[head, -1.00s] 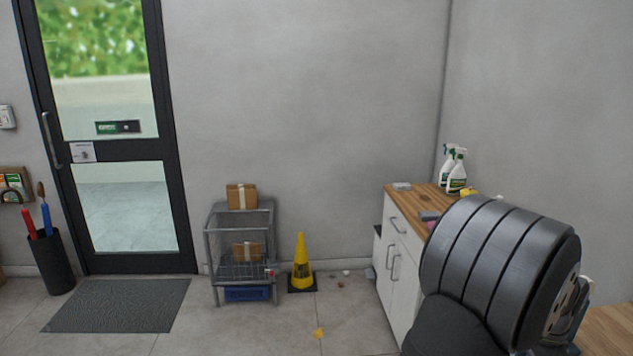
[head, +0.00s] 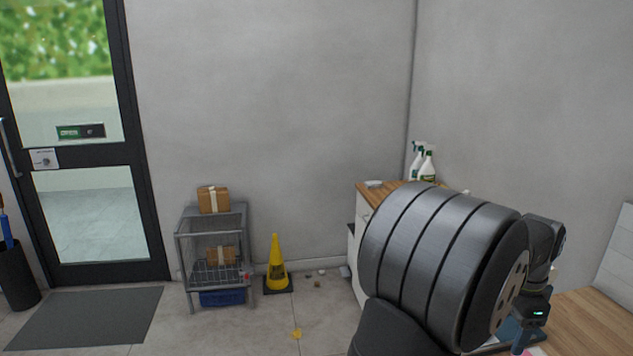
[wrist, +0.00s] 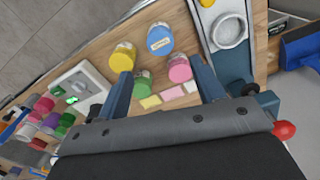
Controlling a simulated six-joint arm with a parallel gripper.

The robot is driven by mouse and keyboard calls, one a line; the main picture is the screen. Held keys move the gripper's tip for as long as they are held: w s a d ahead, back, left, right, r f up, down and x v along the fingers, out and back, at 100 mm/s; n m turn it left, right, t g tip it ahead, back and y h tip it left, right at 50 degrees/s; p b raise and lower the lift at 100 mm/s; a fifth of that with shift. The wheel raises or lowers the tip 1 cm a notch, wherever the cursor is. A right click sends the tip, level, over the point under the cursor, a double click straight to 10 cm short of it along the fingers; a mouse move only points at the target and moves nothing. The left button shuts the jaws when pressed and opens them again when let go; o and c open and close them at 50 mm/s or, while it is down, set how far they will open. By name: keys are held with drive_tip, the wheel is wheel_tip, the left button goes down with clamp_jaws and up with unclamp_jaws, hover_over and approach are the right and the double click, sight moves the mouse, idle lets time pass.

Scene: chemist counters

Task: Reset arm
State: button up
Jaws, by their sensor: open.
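My gripper (wrist: 162,68) shows in the wrist view with its two blue-grey fingers spread apart and nothing held between them. It is above a wooden counter (wrist: 100,52). Small jars stand under and beyond the fingers: yellow (wrist: 122,57), blue-lidded (wrist: 159,39), pink (wrist: 179,69) and green (wrist: 142,84).
In the head view are a wire rack (head: 213,254), a yellow cone (head: 277,263) and spray bottles (head: 427,166).

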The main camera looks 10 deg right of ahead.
wheel_tip(320, 180, down, 13)
drive_tip(key=shift+r, duration=0.1)
drive_tip(key=r, duration=0.5)
drive_tip(key=shift+s+r, duration=0.1)
drive_tip(key=shift+s, duration=0.3)
drive_tip(key=s+r, duration=0.7)
drive_tip(key=s, duration=0.4)
drive_tip(key=w+d+r+n, duration=0.2)
drive_tip(key=w+d+n, duration=0.3)
drive_tip(key=w, duration=0.8)
drive_tip(key=shift+m, duration=0.6)
drive_tip(key=w+f, duration=0.2)
drive_tip(key=w, duration=0.1)
drive_tip(key=w+f, duration=0.3)
drive_tip(key=w, duration=0.1)
drive_tip(key=w+f, duration=0.3)
drive_tip(key=shift+w+a+f, duration=0.2)
drive_tip(key=shift+a, duration=0.2)
drive_tip(key=shift+f, duration=0.75)
